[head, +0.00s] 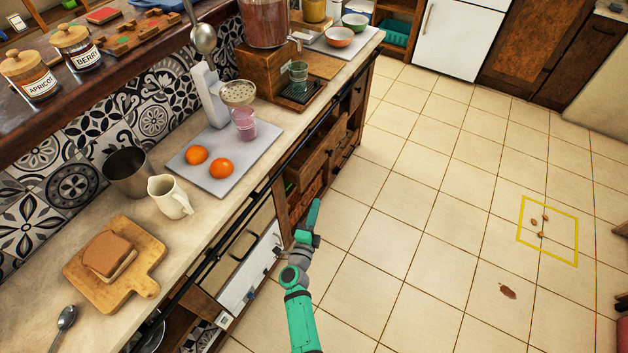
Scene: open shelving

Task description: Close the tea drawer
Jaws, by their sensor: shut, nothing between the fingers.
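An open wooden drawer (316,160) juts out from under the counter, right of the middle of the counter front. Another drawer or compartment (303,196) is just below it. Labels and contents are too small to read, so I cannot tell which one is the tea drawer. My green and grey arm comes up from the bottom edge. Its far end, my gripper (315,206), is in front of the counter, low and close to the drawer fronts. It looks shut and holds nothing. I cannot tell whether it touches a drawer.
A dark rail (262,187) runs along the counter's front edge. The counter carries a cutting board with bread (152,284), a cream jug (169,197), oranges (221,168) and a dispenser (265,75). The tiled floor (420,210) to the right is mostly open, with a yellow-marked square (520,213).

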